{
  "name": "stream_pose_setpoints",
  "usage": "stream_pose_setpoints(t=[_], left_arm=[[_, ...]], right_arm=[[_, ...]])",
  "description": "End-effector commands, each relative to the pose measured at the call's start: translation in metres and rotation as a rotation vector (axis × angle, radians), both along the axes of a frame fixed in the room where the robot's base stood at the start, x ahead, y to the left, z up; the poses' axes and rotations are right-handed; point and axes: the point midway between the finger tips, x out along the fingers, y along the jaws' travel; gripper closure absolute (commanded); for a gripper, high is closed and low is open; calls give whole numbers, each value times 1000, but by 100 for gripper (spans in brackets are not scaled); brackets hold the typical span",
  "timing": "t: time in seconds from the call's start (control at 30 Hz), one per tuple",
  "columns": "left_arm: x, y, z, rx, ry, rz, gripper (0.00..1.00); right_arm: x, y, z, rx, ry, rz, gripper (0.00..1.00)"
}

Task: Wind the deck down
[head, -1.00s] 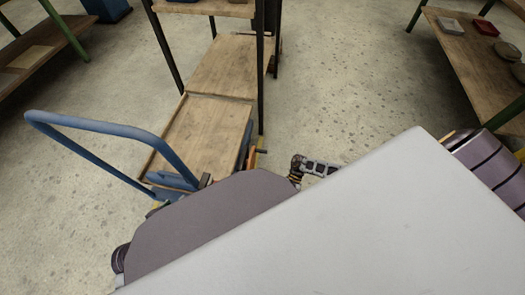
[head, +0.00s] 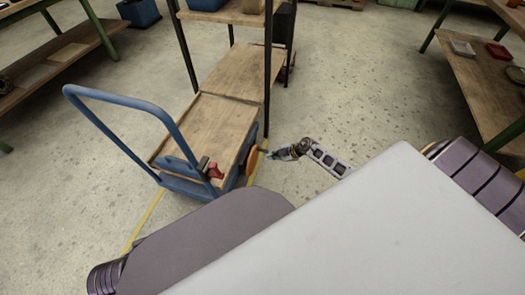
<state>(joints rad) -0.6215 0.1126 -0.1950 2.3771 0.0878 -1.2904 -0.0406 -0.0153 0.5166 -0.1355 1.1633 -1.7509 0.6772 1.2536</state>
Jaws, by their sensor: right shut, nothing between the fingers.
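A blue cart with a flat wooden deck (head: 215,125) stands left of centre, with a blue push handle (head: 120,100) at its near left end. On the deck's right side is an orange disc (head: 251,160), seen edge-on, with a small dark stub beside it. My right gripper (head: 276,154) is shut and empty, just right of the disc and stub. I cannot tell whether it touches them. A red part (head: 214,171) sits at the deck's near corner. My left gripper is out of view.
A wooden-shelved rack (head: 236,12) with dark posts stands beyond the deck; its lower board adjoins the deck's far end. Benches stand at left (head: 45,65) and right (head: 485,85). A blue bin (head: 138,12) is at the back. Floor right of the cart is clear.

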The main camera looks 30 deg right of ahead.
Motion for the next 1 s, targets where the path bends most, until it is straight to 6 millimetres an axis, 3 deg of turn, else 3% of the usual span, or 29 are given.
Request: stream_pose_setpoints(t=[0.4, 1.0], left_arm=[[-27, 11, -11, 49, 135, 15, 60], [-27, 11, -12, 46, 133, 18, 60]], right_arm=[[33, -34, 15, 72, -60, -319, 100], [34, -33, 14, 101, -45, -349, 100]])
